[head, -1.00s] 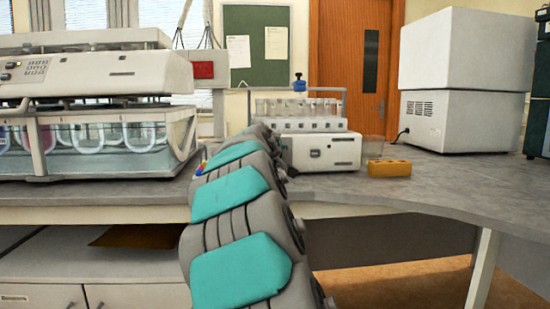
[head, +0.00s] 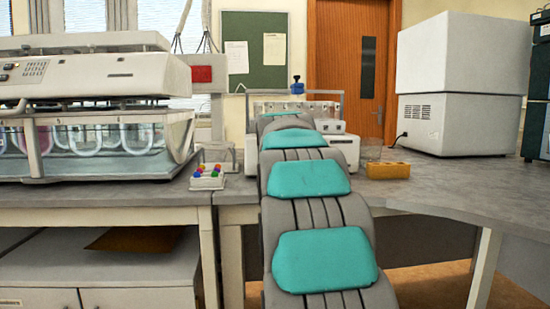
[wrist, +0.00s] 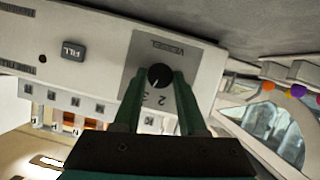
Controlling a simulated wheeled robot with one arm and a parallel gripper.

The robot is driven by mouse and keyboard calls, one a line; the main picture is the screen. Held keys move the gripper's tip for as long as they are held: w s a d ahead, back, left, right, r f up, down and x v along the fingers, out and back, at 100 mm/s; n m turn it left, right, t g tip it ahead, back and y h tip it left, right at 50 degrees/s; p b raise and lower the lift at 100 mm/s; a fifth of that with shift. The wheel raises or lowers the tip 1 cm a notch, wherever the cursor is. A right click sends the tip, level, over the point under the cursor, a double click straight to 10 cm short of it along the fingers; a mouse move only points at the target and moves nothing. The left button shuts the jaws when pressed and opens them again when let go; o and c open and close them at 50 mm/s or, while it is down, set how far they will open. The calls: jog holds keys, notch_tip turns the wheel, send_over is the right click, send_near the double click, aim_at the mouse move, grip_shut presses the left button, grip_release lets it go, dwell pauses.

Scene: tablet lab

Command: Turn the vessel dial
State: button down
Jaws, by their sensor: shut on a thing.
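The vessel dial (wrist: 160,76) is a small round black knob on a grey plate (wrist: 190,58) marked "VESSEL", with the figures 2 and 3 beside it, in the wrist view. A pale pointer line shows on the knob. My gripper (wrist: 159,84) has its two green fingers on either side of the knob and is shut on it. The plate is on the front of a white machine (wrist: 100,30), which also shows in the head view (head: 345,151), partly behind my arm. The dial and my gripper are hidden in the head view.
A dark "FILL" button (wrist: 73,50) is on the same panel. A rack with coloured caps (head: 207,178) stands left of the machine. A yellow block (head: 388,171) and a clear beaker (head: 371,150) stand on its right. A water bath machine (head: 90,140) fills the left bench.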

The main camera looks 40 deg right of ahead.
dwell(0.4)
jog(key=shift+c, duration=2.4)
grip_release()
jog(key=v, duration=0.8)
jog(key=shift+b, duration=0.4)
